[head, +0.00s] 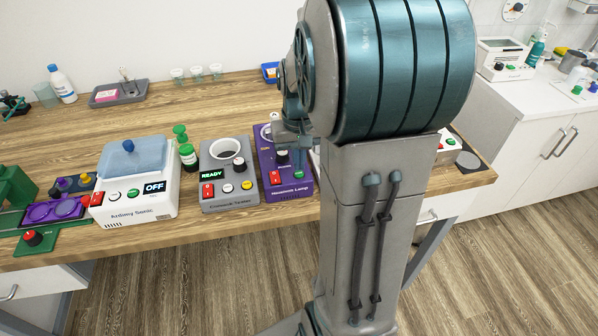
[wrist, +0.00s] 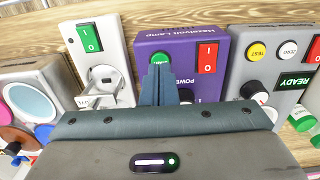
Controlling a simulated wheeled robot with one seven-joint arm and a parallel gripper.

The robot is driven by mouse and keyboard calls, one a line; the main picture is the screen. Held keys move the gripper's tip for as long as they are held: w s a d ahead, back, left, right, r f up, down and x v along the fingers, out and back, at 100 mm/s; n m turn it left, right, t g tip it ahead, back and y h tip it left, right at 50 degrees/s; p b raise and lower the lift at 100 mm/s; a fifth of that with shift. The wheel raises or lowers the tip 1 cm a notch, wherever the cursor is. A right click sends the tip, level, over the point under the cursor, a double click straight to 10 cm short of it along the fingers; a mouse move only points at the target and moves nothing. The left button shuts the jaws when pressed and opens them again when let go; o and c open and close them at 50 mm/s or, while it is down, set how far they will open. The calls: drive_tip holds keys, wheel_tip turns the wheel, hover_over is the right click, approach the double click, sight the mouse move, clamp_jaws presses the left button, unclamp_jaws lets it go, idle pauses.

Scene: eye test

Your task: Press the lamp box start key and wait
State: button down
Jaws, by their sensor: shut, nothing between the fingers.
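The lamp box (head: 303,188) is purple, with a lamp name on its front edge, and stands on the wooden bench. It has a red rocker switch (head: 274,177), a dark knob (head: 282,157) and a green key (head: 298,174). In the wrist view the lamp box (wrist: 183,40) lies under my gripper (wrist: 158,68). My gripper is shut and empty, its fingertips at the green key (wrist: 160,58) and partly covering it. I cannot tell whether they touch or press it. My arm hides part of the box in the head view.
A grey tester (head: 228,188) reading READY stands close left of the lamp box. Left of it is a white box (head: 136,190) reading OFF. A white device (wrist: 97,45) stands on the lamp box's other side. The bench behind (head: 215,105) is mostly clear.

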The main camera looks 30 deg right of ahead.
sight(299, 173)
drive_tip(key=shift+f+b, duration=0.65)
drive_tip(key=shift+f, duration=0.25)
idle(0.5)
drive_tip(key=shift+r, duration=0.1)
wheel_tip(299, 173, up, 8)
drive_tip(key=p, duration=0.6)
idle(0.4)
idle(0.4)
drive_tip(key=s+a+r+n+t, duration=0.3)
drive_tip(key=s+a+r, duration=0.1)
drive_tip(key=s+a, duration=0.8)
drive_tip(key=shift+s, duration=0.45)
idle(3.1)
